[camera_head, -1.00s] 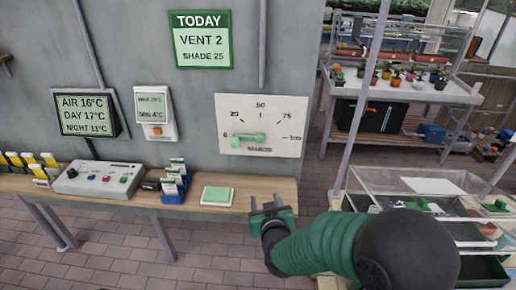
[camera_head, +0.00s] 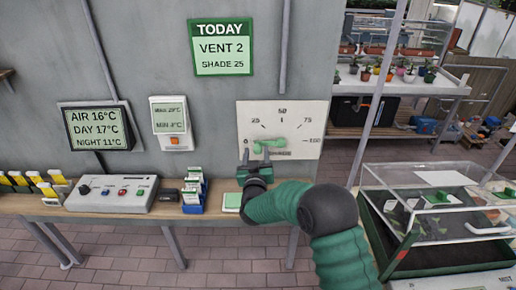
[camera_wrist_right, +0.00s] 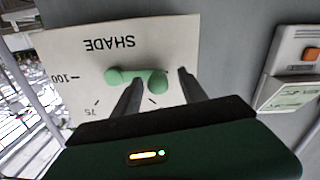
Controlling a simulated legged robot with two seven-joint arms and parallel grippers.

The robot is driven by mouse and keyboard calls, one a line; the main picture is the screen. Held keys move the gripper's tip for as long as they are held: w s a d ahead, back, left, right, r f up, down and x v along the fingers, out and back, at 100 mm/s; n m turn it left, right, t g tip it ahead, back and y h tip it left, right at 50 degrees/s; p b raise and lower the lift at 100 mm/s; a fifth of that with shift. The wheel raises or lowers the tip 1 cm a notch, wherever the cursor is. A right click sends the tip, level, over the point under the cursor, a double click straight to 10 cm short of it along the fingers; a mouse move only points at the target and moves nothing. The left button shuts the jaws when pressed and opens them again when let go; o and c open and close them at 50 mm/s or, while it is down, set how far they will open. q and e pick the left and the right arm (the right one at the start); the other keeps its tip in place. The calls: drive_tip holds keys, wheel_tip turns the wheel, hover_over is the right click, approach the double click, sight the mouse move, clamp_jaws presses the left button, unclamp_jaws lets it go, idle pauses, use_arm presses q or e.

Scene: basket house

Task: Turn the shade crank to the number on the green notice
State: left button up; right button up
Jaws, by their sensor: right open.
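The green notice (camera_head: 222,47) on the wall reads "TODAY, VENT 2, SHADE 25". The white shade dial (camera_head: 308,118) has marks 0, 25, 50, 75 and 100. Its green crank (camera_head: 270,144) lies roughly level, with a knob at its left end by the 0 mark. My right gripper (camera_head: 256,158) is open just in front of and below the crank, its fingers pointing at it. In the right wrist view the dial is upside down, and the crank (camera_wrist_right: 137,77) shows between and beyond the two fingertips (camera_wrist_right: 160,82). I cannot tell whether they touch it. My left gripper is not in view.
A wooden shelf (camera_head: 115,212) below holds a control box (camera_head: 112,194), blue card holders (camera_head: 193,197) and a green pad (camera_head: 233,201). A thermostat (camera_head: 172,124) hangs left of the dial. A glass-topped case (camera_head: 440,205) stands at the right.

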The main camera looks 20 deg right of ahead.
drive_tip(key=shift+w+a+r, duration=0.1)
drive_tip(key=shift+w+a, duration=0.25)
drive_tip(key=shift+w, duration=0.3)
drive_tip(key=shift+d, duration=0.8)
drive_tip(key=shift+c, duration=0.4)
drive_tip(key=shift+d, duration=0.25)
drive_tip(key=shift+c, duration=1.4)
drive_tip(key=shift+d+f, duration=0.1)
drive_tip(key=shift+f, duration=0.1)
drive_tip(key=shift+c, duration=2.3)
drive_tip(key=shift+a, duration=0.35)
drive_tip(key=shift+c, duration=1.3)
drive_tip(key=shift+w+a, duration=0.1)
drive_tip(key=shift+a, duration=0.15)
clamp_jaws()
drive_tip(key=shift+d, duration=0.3)
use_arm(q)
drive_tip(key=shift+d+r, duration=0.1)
